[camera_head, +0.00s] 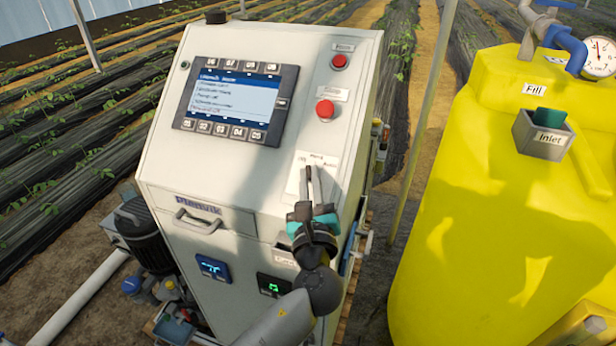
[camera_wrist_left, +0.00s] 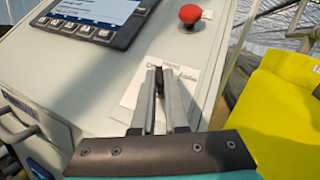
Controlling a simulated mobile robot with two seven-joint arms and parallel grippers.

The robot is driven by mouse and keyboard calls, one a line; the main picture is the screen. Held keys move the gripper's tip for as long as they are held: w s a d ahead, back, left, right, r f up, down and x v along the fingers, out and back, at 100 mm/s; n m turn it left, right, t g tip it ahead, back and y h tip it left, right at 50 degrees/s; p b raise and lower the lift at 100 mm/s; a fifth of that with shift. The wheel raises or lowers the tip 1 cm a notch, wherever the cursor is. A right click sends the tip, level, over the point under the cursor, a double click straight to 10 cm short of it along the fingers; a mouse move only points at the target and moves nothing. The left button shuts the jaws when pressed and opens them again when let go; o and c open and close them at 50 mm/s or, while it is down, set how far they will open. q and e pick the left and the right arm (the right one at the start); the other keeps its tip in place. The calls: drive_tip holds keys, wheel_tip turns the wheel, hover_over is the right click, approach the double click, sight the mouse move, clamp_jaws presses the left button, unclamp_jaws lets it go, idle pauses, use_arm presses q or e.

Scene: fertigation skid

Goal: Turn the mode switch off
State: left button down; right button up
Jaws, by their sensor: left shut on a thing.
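The mode switch's white label plate (camera_head: 329,172) is on the sloped face of the pale control cabinet, below the red buttons. Its small lettering is hard to read. My left gripper (camera_head: 314,169) reaches up to the plate from below. In the left wrist view, my left gripper (camera_wrist_left: 159,76) has its two grey fingers closed on the dark knob of the mode switch (camera_wrist_left: 159,89). The fingers cover most of the knob, so which way it points cannot be told. The label plate (camera_wrist_left: 131,96) shows on both sides of the fingers. My right gripper is not seen.
A red mushroom button (camera_head: 325,109) and another red button (camera_head: 339,61) sit above the plate. A lit screen (camera_head: 236,99) with keys is at left. A yellow tank (camera_head: 480,215) with a grey inlet box (camera_head: 543,136) stands to the right.

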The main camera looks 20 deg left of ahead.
use_arm(q)
drive_tip(key=shift+w+d+n+g+y, duration=0.15)
drive_tip(key=shift+n+g+y, duration=0.75)
drive_tip(key=shift+n+y, duration=0.55)
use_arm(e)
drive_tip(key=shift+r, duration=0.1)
use_arm(q)
drive_tip(key=shift+n, duration=0.35)
drive_tip(key=shift+r, duration=0.1)
drive_tip(key=c, duration=0.9)
unclamp_jaws()
drive_tip(key=shift+c, duration=0.2)
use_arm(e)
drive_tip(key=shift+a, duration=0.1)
